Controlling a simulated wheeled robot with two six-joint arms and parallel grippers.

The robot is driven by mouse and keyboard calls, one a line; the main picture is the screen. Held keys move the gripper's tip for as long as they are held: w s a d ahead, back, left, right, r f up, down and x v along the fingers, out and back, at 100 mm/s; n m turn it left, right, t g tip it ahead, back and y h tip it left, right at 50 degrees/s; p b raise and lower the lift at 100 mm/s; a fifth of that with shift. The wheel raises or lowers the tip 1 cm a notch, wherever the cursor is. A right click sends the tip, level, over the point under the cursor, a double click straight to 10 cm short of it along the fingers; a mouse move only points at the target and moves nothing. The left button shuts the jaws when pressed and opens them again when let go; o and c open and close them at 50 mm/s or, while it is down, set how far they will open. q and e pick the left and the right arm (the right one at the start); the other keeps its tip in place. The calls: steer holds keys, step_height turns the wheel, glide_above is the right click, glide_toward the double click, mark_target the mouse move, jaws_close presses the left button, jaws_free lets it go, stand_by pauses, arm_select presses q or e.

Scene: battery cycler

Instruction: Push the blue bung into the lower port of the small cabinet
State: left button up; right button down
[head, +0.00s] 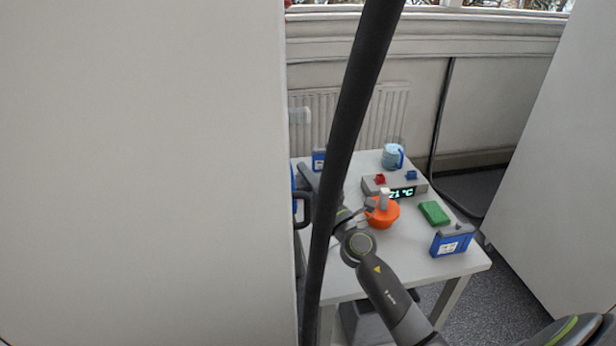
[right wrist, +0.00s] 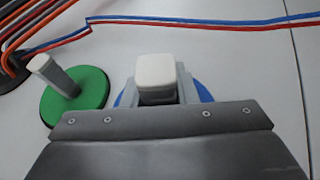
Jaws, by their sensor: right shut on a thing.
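My right gripper (right wrist: 159,91) is shut on the pale handle of the blue bung (right wrist: 204,92). In the right wrist view only the edges of its blue disc show, on both sides of the fingers. The disc is over a white face (right wrist: 240,65), which looks like the small cabinet's. Whether the bung is seated or apart from it, I cannot tell. No open port shows. In the head view my right arm reaches left, and its end is largely hidden by a dark slanted bar and a white panel. My left gripper is not in view.
A green bung (right wrist: 75,97) with a grey handle stands left of the blue one. Cables (right wrist: 190,20) run across above it.

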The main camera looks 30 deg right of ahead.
steer(key=shift+w+a+r+p, duration=0.1)
steer(key=shift+w+a+p, duration=0.15)
steer(key=shift+a, duration=0.75)
steer(key=shift+w+a+p, duration=0.25)
steer(key=shift+a, duration=0.7)
stand_by(1.9)
jaws_free()
stand_by(0.5)
steer(key=shift+s, duration=0.15)
steer(key=b+v, duration=0.2)
steer(key=v, duration=0.9)
steer(key=shift+b, duration=0.35)
stand_by(0.8)
steer(key=shift+d, duration=0.1)
stand_by(0.4)
